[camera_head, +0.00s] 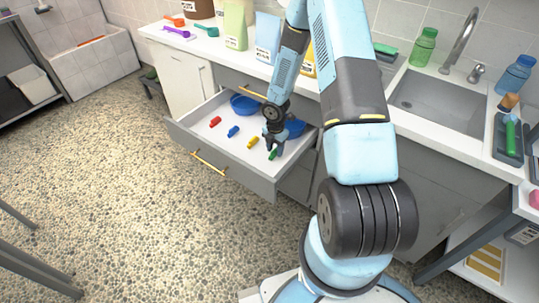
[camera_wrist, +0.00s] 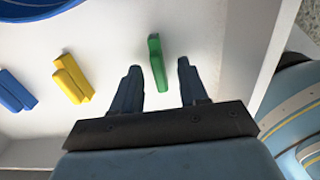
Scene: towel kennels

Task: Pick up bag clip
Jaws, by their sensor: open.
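An open drawer (camera_head: 237,165) holds several small bag clips. A green clip (camera_wrist: 157,62) lies between and just beyond the two fingertips of my gripper (camera_wrist: 156,75) in the wrist view. The same gripper (camera_head: 273,146) reaches down into the drawer in the head view. The jaws are open and hold nothing. A yellow clip (camera_wrist: 72,78) and a blue clip (camera_wrist: 15,90) lie to the left in the wrist view. A red clip (camera_head: 215,122) lies farther left in the head view.
Blue bowls, one at the back of the drawer (camera_head: 244,104) and one by my gripper (camera_head: 295,128), take up room. The drawer's side wall (camera_wrist: 266,75) stands close right of the green clip. The counter above bears bags, scoops and a sink (camera_head: 435,98).

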